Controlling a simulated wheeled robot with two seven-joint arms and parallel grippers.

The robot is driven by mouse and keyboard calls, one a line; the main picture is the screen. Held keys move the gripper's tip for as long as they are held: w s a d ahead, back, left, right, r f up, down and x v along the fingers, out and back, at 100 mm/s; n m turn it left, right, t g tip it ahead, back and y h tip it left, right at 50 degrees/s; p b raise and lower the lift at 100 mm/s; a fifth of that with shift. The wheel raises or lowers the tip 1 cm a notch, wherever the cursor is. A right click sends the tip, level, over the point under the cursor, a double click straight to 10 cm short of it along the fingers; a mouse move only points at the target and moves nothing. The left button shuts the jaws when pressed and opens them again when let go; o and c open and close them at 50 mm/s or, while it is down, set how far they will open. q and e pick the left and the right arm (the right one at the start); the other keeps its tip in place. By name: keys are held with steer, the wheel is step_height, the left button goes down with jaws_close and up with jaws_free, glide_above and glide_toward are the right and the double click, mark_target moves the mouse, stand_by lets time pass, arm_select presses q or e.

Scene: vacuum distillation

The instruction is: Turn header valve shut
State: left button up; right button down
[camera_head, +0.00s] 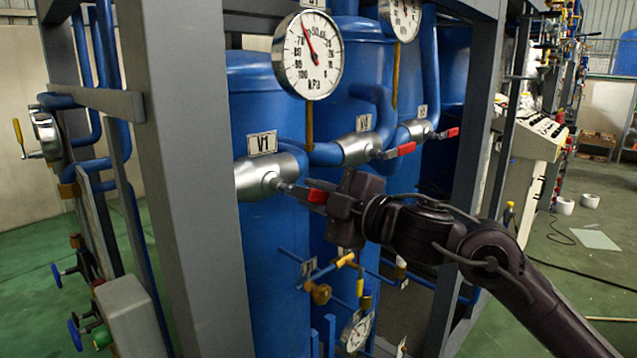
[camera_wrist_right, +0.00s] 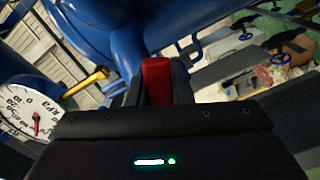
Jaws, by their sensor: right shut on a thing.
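The silver header valve body (camera_head: 262,176) under the V1 tag (camera_head: 262,143) sits on the blue pipework in the head view. Its red lever handle (camera_head: 317,196) sticks out to the right from the valve stem. My right gripper (camera_head: 328,197) is shut on this handle, and its dark body hides the handle's far end. In the right wrist view the red handle (camera_wrist_right: 156,80) stands between the two dark fingers. Two more silver valves (camera_head: 358,149) (camera_head: 416,129) with red handles (camera_head: 400,151) (camera_head: 452,133) are farther back along the header. My left gripper is not in view.
A grey frame post (camera_head: 190,180) stands close on the left. A round kPa gauge (camera_head: 307,54) hangs above V1, with a second gauge (camera_head: 400,16) behind. Blue tanks (camera_head: 265,255) stand behind the valves. Small valves and thin pipes (camera_head: 320,293) lie below my right gripper.

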steer(key=s+a+f+m+p, duration=0.4)
steer(key=m+p, duration=0.4)
steer(key=m, duration=0.5)
steer(key=shift+s+a+f, duration=0.3)
steer(key=shift+s+a, duration=0.25)
steer(key=shift+s, duration=0.05)
steer(key=c, duration=1.3)
jaws_free()
